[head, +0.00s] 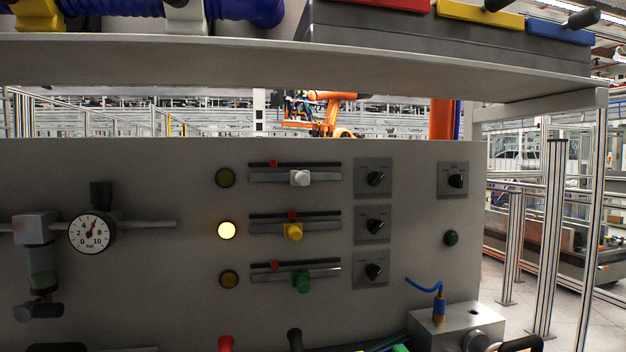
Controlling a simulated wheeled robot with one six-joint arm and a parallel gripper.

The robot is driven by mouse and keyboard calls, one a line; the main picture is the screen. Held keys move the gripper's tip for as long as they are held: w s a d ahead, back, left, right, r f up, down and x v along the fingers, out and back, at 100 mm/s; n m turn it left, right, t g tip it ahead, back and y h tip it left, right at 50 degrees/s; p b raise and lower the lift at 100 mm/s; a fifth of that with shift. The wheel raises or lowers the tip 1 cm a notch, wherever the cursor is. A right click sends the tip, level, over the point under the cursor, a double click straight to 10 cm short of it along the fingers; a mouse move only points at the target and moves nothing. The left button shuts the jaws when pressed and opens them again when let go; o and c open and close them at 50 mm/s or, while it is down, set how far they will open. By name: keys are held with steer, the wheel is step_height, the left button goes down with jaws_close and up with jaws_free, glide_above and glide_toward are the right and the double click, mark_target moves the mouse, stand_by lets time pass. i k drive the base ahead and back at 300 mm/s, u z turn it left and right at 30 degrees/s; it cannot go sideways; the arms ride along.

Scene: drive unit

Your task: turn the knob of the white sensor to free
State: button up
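The white sensor (300,178) sits on the top slotted rail of the grey panel, right of the rail's middle. A red marker (273,163) is on the scale above it, further left. In line with it on the right is a black knob (375,179) on a grey square plate. The knob seems turned to the upper right, but the small lettering on its plate is unreadable. The round lamp (225,177) left of this rail is dark. My gripper is not in view.
Below are a yellow sensor (293,231) with a lit lamp (227,230) and a green sensor (301,281), each with a knob. Another knob (456,181) is further right. A shelf (200,62) overhangs the panel. A metal block (455,325) protrudes at bottom right.

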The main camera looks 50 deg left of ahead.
mark_target(374, 178)
steer(key=u, duration=1.05)
steer(key=i, duration=0.9)
steer(key=u, duration=0.9)
